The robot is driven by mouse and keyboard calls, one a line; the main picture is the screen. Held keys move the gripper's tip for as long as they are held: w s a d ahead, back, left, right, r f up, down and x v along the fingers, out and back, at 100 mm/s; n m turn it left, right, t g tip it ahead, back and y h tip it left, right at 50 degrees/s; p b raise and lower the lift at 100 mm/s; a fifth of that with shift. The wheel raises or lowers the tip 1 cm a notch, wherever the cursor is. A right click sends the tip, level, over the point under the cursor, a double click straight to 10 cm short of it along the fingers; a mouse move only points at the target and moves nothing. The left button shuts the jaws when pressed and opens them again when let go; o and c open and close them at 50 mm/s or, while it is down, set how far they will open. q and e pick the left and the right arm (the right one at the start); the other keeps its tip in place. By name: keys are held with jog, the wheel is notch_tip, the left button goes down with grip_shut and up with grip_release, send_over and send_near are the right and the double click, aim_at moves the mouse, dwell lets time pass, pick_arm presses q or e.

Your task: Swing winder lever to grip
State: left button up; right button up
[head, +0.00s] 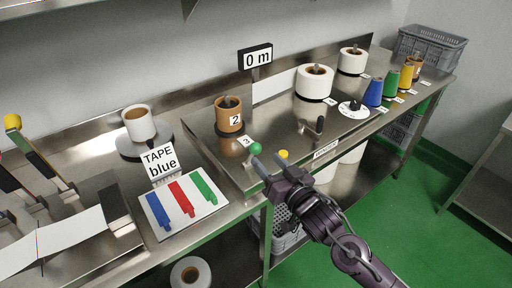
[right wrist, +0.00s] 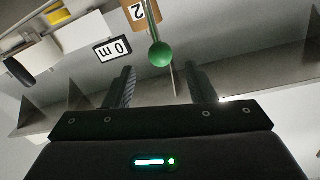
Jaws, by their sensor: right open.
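A lever with a green ball knob (head: 255,148) stands at the front left edge of the bench section labelled WINDER; its green ball and rod also show in the right wrist view (right wrist: 160,54). A crank with a black handle (head: 320,125) sits further right on the same bench. My right gripper (head: 268,163) is open, with its fingers close to the green ball. In the right wrist view the ball appears just beyond the fingertips (right wrist: 162,82), roughly centred between them and not gripped. A yellow knob (head: 283,154) shows beside the right finger. My left gripper is not in view.
A brown spool marked 2 (head: 229,115) stands behind the lever, and white rolls (head: 314,82) stand further right. Coloured thread cones (head: 373,92) line the right end. A tape board (head: 180,205) with blue, red and green strips lies left. A 0 m sign (head: 256,57) stands behind.

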aim_at(259, 152)
jog(key=p+x, duration=0.1)
jog(key=x, duration=0.5)
jog(key=shift+w+a, duration=0.2)
jog(key=shift+w, duration=0.1)
grip_shut()
